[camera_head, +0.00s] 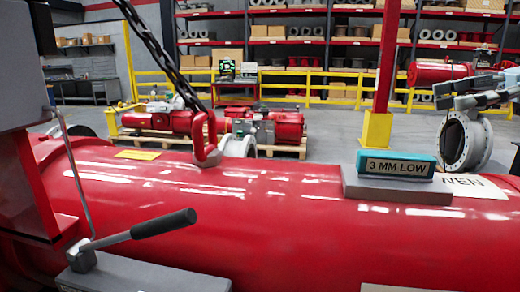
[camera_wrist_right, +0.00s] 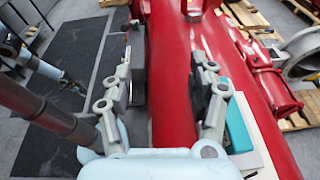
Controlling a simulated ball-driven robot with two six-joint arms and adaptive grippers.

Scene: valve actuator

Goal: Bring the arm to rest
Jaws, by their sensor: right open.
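My right gripper (camera_head: 455,96) is at the right edge of the head view, above the red actuator cylinder (camera_head: 290,225) and near a grey round flange. In the right wrist view its two grey fingers (camera_wrist_right: 168,72) are spread wide with nothing between them. The red cylinder (camera_wrist_right: 172,120) shows beyond the gap. My left gripper cannot be made out in the head view. Jointed parts at the left of the right wrist view are too unclear to name.
A teal "3 MM LOW" block (camera_head: 398,164) sits on a grey plate (camera_head: 395,187) on the cylinder. A black-handled lever (camera_head: 150,228) stands at front left. A red lifting shackle (camera_head: 206,140) with a chain (camera_head: 150,42) rises from the cylinder. The grey flange (camera_head: 465,142) stands behind.

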